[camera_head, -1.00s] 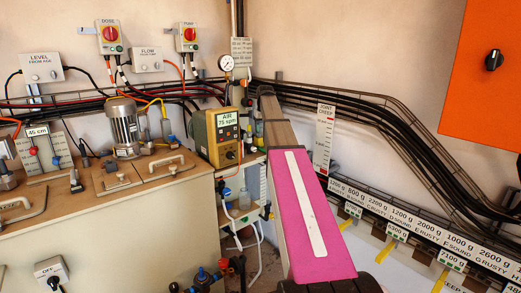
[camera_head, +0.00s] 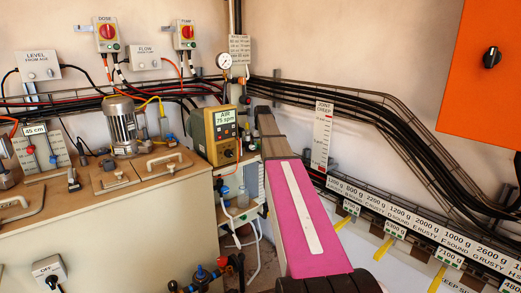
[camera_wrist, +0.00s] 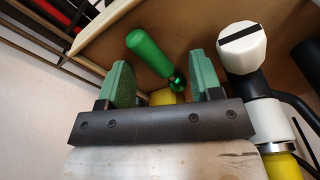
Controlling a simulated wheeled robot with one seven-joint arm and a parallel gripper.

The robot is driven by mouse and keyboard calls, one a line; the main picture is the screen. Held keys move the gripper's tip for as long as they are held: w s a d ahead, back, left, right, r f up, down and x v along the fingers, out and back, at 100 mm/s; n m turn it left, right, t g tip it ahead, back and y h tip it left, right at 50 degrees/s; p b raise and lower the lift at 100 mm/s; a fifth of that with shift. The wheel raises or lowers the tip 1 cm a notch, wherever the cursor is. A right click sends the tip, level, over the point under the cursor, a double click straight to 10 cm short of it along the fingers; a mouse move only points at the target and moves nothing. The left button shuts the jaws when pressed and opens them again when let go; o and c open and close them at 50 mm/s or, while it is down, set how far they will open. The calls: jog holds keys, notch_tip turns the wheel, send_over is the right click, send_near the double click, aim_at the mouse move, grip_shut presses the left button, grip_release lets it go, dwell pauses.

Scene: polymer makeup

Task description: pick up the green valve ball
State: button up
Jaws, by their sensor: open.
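In the wrist view, a green cylinder with a rounded end (camera_wrist: 149,51) shows beyond and between my fingers. A small shiny dark green part (camera_wrist: 178,83) sits at its lower end, near the right finger. I cannot tell which of these is the valve ball. My gripper (camera_wrist: 162,68) has two green-padded fingers, spread apart with nothing held between them. Whether the pads reach around the green parts in depth is unclear. In the head view my pink arm reaches toward the shelf corner, and my gripper is hidden behind it.
A white faceted knob with a black stripe (camera_wrist: 242,47) stands close to the right finger. A yellow part (camera_wrist: 163,97) lies behind the fingers. A brown panel (camera_wrist: 200,25) backs the area. In the head view, the yellow AIR box (camera_head: 224,135) stands left of my arm.

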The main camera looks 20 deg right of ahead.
grip_shut()
dwell(0.3)
notch_tip(320, 180, up, 18)
dwell(0.7)
